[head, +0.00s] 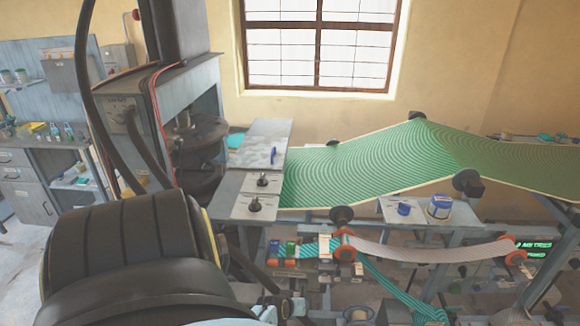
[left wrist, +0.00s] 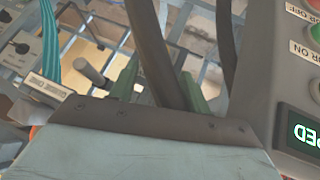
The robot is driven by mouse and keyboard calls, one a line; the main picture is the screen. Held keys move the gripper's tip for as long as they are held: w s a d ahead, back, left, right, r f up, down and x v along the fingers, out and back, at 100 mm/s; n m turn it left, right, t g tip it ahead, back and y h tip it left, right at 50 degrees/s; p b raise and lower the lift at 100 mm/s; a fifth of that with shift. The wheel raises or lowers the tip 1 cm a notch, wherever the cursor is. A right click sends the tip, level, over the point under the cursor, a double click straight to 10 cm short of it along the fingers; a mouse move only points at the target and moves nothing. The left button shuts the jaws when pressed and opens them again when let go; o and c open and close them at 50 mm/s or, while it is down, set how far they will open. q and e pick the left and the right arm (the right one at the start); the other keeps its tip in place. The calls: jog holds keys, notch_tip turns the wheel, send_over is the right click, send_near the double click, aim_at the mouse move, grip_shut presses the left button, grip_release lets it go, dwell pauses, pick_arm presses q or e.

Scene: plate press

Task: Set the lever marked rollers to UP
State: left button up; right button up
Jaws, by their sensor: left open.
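My left gripper (left wrist: 158,76) is open in the left wrist view, with its two green fingers apart. A dark bar or cable crosses between the fingers, and I cannot tell whether it touches them. A grey lever with a rounded end (left wrist: 90,73) stands just left of the left finger, apart from it. A label plate (left wrist: 46,84) lies beside it, too blurred to read surely. In the head view, small levers stand on pale panels (head: 262,180) and (head: 255,203); their markings are unreadable. I cannot tell which lever is the rollers one. My right gripper is not in view.
A control box (left wrist: 300,90) with red and green buttons and a lit display stands close on the right. A dial panel (left wrist: 22,47) is at the upper left. The green striped web (head: 400,155) runs right from the press (head: 195,135). My own arm hides the head view's lower left.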

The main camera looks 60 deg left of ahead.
pick_arm(q)
jog(key=shift+p+v, duration=0.5)
jog(key=shift+v, duration=1.95)
jog(key=shift+w, duration=0.1)
jog(key=s+d+f+m+g+h+b, duration=0.1)
jog(key=s+d+f+m+h+b, duration=0.15)
jog(key=d+f+b, duration=0.45)
jog(key=s+d+f+m+g+h+b, duration=0.1)
jog(key=s+d+f+m+b, duration=0.25)
jog(key=d+f, duration=0.75)
jog(key=s+d+f+m+g+b, duration=0.1)
jog(key=s+d+f+m+b, duration=0.2)
jog(key=s+f, duration=0.5)
jog(key=s+d+f+m+g+h+b, duration=0.1)
jog(key=s+d+f+m+b, duration=0.3)
jog(key=s+f, duration=0.4)
jog(key=shift+s+d+f+m+g, duration=0.35)
jog(key=shift+s+m+g, duration=0.25)
jog(key=shift+s+g, duration=0.25)
jog(key=shift+r, duration=0.1)
jog(key=shift+c, duration=0.2)
